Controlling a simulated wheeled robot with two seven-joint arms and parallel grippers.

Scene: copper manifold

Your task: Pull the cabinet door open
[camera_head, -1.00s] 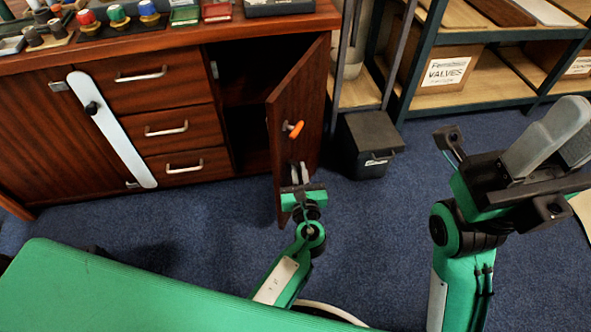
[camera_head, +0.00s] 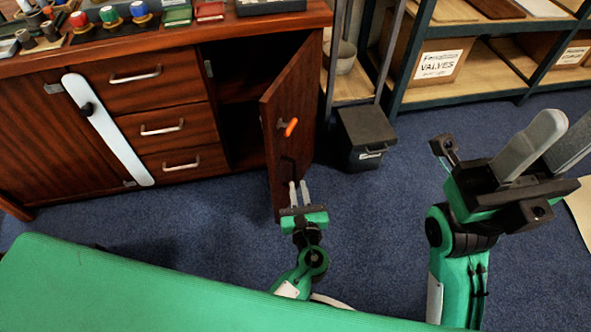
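The dark wooden cabinet door (camera_head: 284,110) stands swung open on the right side of the cabinet (camera_head: 163,98), showing a dark, empty-looking compartment (camera_head: 238,110). An orange handle (camera_head: 290,128) sits on the door's outer face. My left gripper (camera_head: 297,184) is low in front of that face, below the orange handle. Its two grey fingers point up with a narrow gap and nothing between them; whether they touch the door is unclear. My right gripper (camera_head: 555,132) is at the right, well away from the door, its fingers apart and empty.
A dark bin (camera_head: 366,138) stands on the blue carpet right of the door. Shelving with a VALVES box (camera_head: 437,63) is behind it. Drawers (camera_head: 160,125) and a white strip (camera_head: 108,130) are left. Carpet below the door is open.

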